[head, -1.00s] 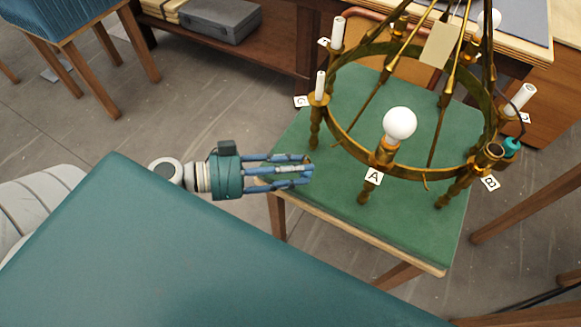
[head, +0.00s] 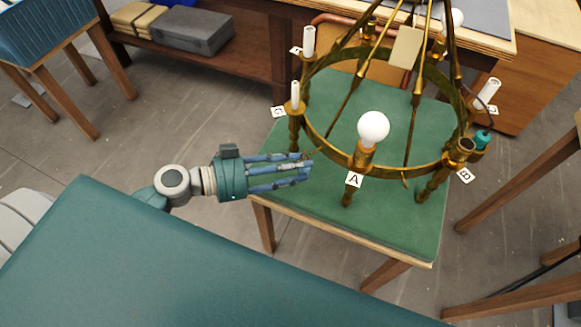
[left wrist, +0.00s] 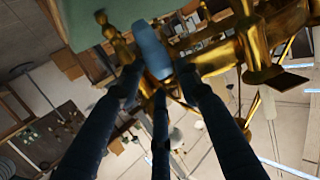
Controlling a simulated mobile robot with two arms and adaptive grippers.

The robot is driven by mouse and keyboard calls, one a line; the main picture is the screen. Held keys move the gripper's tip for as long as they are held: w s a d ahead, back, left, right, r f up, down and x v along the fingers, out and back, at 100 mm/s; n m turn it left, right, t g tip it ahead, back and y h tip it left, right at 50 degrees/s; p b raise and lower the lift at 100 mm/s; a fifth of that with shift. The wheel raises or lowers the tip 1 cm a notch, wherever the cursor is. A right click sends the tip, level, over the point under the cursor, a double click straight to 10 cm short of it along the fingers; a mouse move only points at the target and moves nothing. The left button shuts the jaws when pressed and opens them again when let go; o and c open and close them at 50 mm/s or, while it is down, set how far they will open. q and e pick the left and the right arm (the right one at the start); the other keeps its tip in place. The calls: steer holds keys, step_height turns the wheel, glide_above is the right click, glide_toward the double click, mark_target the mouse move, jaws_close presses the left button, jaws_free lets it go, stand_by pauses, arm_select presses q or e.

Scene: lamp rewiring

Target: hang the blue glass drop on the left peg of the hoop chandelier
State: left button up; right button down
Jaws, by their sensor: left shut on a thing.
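The blue glass drop (left wrist: 152,50) shows in the left wrist view as a pale blue shape between the fingertips. My left gripper (head: 308,170) is shut on it; it also shows in the left wrist view (left wrist: 156,78). In the head view the drop cannot be told from the bluish fingers. The brass hoop chandelier (head: 332,146) stands over a green-topped table. My left fingertips are at its front left, left of the bulb at label A; whether they touch the hoop I cannot tell. The left peg is not clearly seen near the fingertips. My right gripper is not in view.
The green tabletop (head: 400,225) has clear room in front of the hoop. A white bulb (head: 373,128) and candle sleeves (head: 295,95) stand up from the hoop. A teal padded surface (head: 150,260) fills the near left. A teal piece (head: 481,140) is at the hoop's right.

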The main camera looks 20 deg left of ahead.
mark_target(306, 158)
arm_select(q)
steer(key=shift+w+d+b, duration=0.15)
steer(key=shift+w+d, duration=0.1)
steer(key=shift+w, duration=0.25)
steer(key=shift+w+d+b, duration=0.15)
steer(key=shift+w+d, duration=0.1)
steer(key=shift+w, duration=0.2)
steer(key=shift+w+d, duration=0.25)
steer(key=shift+w, duration=0.25)
steer(key=shift+b, duration=0.3)
steer(key=shift+w+d+f+b, duration=0.1)
steer(key=shift+f+b, duration=0.3)
steer(key=shift+b, duration=0.45)
steer(key=shift+a+f+b, duration=0.25)
steer(key=shift+f+b, duration=0.05)
steer(key=shift+b, duration=0.2)
